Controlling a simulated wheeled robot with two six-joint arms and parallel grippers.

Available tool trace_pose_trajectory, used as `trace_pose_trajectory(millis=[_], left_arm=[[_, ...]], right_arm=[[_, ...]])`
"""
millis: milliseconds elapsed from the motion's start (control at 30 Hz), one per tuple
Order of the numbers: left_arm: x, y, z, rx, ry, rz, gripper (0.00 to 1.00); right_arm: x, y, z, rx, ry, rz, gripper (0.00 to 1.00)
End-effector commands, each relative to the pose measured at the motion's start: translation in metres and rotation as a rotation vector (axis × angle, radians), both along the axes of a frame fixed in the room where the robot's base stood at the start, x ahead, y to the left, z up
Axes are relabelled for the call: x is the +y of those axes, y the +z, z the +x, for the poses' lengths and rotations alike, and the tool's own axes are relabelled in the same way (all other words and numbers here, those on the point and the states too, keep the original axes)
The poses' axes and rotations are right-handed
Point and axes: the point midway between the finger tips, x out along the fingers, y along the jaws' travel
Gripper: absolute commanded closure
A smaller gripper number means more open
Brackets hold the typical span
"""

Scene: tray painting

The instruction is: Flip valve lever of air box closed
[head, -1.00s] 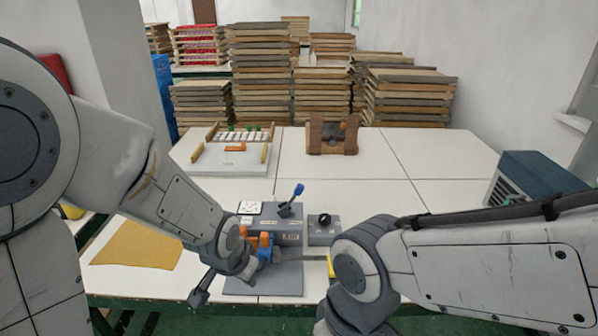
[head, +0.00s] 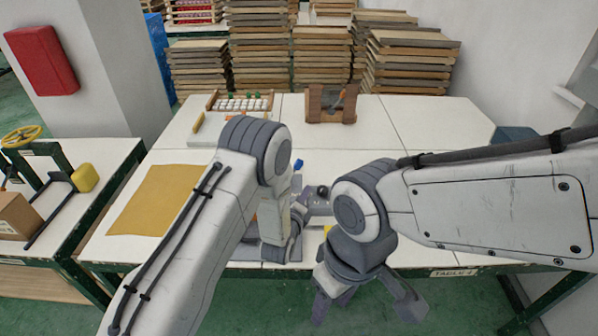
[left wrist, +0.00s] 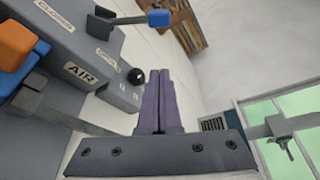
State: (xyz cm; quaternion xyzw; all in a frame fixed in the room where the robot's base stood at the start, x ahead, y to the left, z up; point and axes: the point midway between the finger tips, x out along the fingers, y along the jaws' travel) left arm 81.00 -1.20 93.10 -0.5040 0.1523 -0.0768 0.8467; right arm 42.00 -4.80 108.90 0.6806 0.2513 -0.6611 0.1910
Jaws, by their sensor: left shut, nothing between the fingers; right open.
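The air box (left wrist: 55,95) is a grey box with an "AIR" label, in the left wrist view. It is mostly hidden behind my left arm in the head view. Its valve lever (left wrist: 128,19) has a grey shaft and a blue tip (left wrist: 158,18), sticking out past the box edge. The blue tip also shows in the head view (head: 298,164). My left gripper (left wrist: 159,72) is shut and empty, its fingers beside the box near a black knob (left wrist: 137,76), apart from the lever tip. My right gripper (head: 365,300) is open and empty, low at the table's front edge.
An orange and blue part (left wrist: 15,55) sits by the box. A yellow sheet (head: 158,200) lies on the table at left. A white tray (head: 190,125) and a brown wooden stand (head: 330,104) are farther back. Between them and the box, the table is clear.

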Motion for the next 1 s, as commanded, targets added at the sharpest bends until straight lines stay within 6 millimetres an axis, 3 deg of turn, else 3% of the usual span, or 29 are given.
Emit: trace_pose_trajectory(millis=[533, 1000], left_arm=[[-0.004, -0.001, 0.006, -0.025, -0.006, 0.023, 1.00], [-0.026, -0.014, 0.079, -0.024, -0.007, 0.022, 1.00]], right_arm=[[0.000, 0.003, 0.000, 0.000, 0.000, 0.000, 0.50], [0.000, 0.022, 0.000, 0.000, 0.000, 0.000, 0.50]])
